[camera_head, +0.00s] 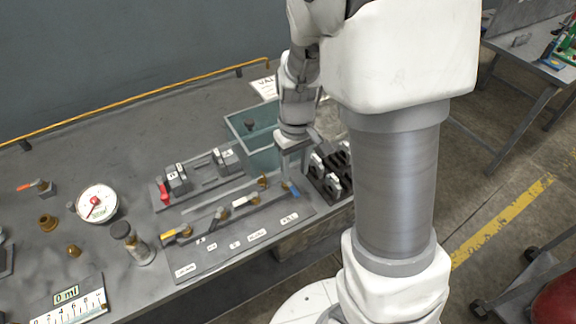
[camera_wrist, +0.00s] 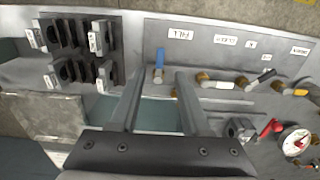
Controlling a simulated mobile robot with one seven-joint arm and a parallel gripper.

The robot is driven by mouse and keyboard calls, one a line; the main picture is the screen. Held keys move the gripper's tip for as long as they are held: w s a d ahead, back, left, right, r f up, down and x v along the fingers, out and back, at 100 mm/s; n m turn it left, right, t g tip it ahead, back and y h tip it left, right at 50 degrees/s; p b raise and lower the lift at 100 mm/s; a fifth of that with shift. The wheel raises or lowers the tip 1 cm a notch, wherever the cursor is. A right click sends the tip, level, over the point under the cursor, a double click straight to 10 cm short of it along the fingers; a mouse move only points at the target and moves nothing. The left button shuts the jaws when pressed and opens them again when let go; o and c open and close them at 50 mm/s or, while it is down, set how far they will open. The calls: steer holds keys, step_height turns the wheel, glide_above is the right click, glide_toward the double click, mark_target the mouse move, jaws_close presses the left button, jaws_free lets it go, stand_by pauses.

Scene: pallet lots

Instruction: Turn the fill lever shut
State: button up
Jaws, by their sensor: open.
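The fill lever has a blue handle (camera_wrist: 160,58) on a brass body and stands beside the FILL label (camera_wrist: 181,33) in the wrist view. The blue handle also shows in the head view (camera_head: 293,189) at the right end of the valve panel. My gripper (camera_wrist: 160,78) is open. Its two fingers lie to either side of the lever in the wrist picture, with nothing held between them. I cannot tell how far above the lever the fingertips are. In the head view my gripper (camera_head: 292,160) is over the panel's right end, and its fingertips are partly hidden.
A white lever (camera_wrist: 216,84), a dark lever and a yellow lever (camera_head: 172,233) share the panel. A teal bin (camera_head: 240,127) stands behind. Dark clip blocks (camera_head: 330,178) sit right of the panel. A dial gauge (camera_head: 97,203) and a glass jar are at the left.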

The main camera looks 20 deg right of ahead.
mark_target(295, 191)
step_height(295, 191, down, 6)
steer(key=shift+f+b, duration=0.1)
steer(key=shift+b, duration=0.25)
jaws_close()
